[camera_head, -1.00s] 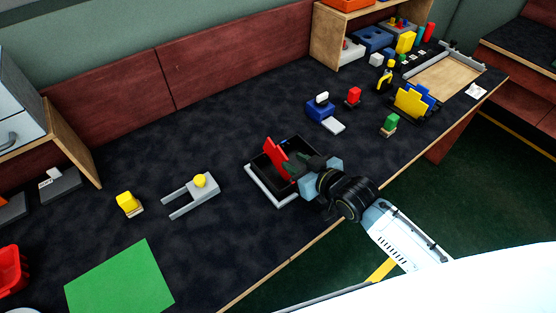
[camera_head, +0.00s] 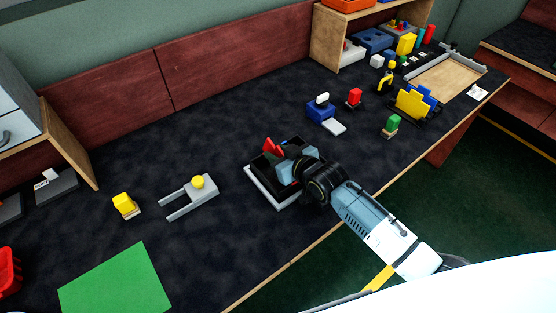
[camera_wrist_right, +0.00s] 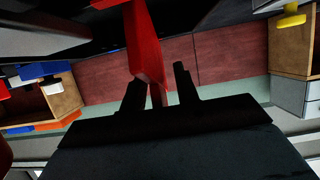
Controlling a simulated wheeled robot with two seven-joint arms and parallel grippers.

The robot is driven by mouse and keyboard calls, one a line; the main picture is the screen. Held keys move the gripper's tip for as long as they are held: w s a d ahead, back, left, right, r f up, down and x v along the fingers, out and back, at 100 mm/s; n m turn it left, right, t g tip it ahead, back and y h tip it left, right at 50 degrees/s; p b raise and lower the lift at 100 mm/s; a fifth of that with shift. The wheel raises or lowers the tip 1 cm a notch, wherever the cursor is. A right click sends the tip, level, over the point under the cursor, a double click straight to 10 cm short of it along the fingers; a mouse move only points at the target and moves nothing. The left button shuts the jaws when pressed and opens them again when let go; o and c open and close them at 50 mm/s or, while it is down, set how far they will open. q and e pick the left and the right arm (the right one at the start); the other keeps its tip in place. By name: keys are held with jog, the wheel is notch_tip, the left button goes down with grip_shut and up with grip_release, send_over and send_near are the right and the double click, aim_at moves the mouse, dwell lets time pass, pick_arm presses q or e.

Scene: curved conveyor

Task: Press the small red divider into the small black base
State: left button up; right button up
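The red divider (camera_head: 270,147) shows partly above the small black base (camera_head: 257,165), which stands on a light grey tray edge (camera_head: 262,189) on the dark table. My right gripper (camera_head: 288,163) is over the base, beside the divider, and hides much of both. In the right wrist view the red divider (camera_wrist_right: 146,45) reaches down between the two black fingers (camera_wrist_right: 160,80). It lies close to the left finger, with a gap to the right finger, so the gripper looks open. Whether the divider is seated in the base is hidden. My left gripper is out of view.
A grey forked piece with a yellow knob (camera_head: 197,182) and a yellow block (camera_head: 124,204) lie to the left. A blue block (camera_head: 321,110), a red piece (camera_head: 354,98) and a green piece (camera_head: 391,124) stand to the right. A green mat (camera_head: 115,282) lies at front left.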

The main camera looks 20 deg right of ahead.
grip_shut()
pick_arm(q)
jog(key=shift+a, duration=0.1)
